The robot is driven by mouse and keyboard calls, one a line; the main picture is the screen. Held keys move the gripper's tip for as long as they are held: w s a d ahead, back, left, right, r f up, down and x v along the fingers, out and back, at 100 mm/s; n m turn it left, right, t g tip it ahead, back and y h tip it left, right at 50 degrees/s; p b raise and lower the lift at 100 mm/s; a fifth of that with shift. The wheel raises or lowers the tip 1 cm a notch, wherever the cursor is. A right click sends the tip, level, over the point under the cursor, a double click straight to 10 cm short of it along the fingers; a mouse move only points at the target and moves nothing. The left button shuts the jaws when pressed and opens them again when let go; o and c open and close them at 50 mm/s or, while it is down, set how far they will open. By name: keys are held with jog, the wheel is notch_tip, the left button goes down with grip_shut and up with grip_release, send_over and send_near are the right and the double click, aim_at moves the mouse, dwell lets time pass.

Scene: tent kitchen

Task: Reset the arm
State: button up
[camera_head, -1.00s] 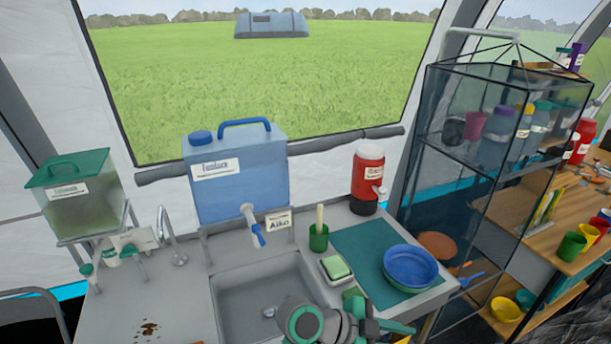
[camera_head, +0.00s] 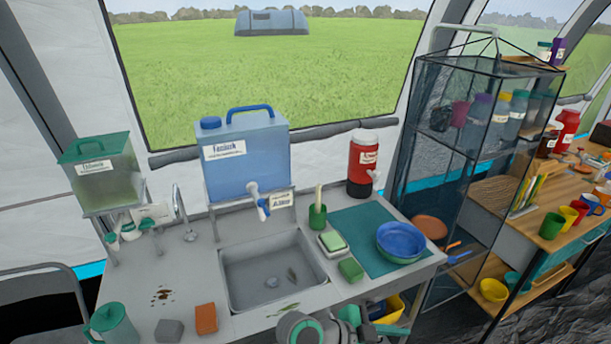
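My arm shows at the bottom edge, in front of the sink counter, as grey and green rounded links. My gripper's fingers cannot be made out in this view, so I cannot see whether they are open or shut or hold anything. The part of my arm in view is below the front edge of the counter and apart from the items on it.
The counter holds a sink (camera_head: 272,275), blue water container (camera_head: 247,166), red jug (camera_head: 363,167), blue bowl (camera_head: 401,241) on a teal mat (camera_head: 349,228), green pitcher (camera_head: 112,325) and orange block (camera_head: 206,319). A mesh rack (camera_head: 468,190) stands right. A yellow tub (camera_head: 390,310) sits below.

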jog(key=s+a+f+n+t+y, duration=0.1)
jog(key=a+f+n+t+y, duration=0.3)
jog(key=f+n, duration=0.6)
jog(key=s+a+f+n+t+y, duration=0.55)
jog(key=s+a+f, duration=0.35)
jog(key=s+a, duration=0.25)
jog(key=s+a+r+n+t+y, duration=0.1)
jog(key=s+a+r+t, duration=0.1)
jog(key=s+r, duration=0.3)
jog(key=s+a+r+n+t+y, duration=0.1)
jog(key=s+r, duration=0.4)
jog(key=s, duration=0.5)
jog(key=a+n+y, duration=0.1)
jog(key=a, duration=0.1)
jog(key=shift+s+a+r+t, duration=0.25)
jog(key=shift+s+a+t, duration=0.05)
jog(key=shift+s+t, duration=0.05)
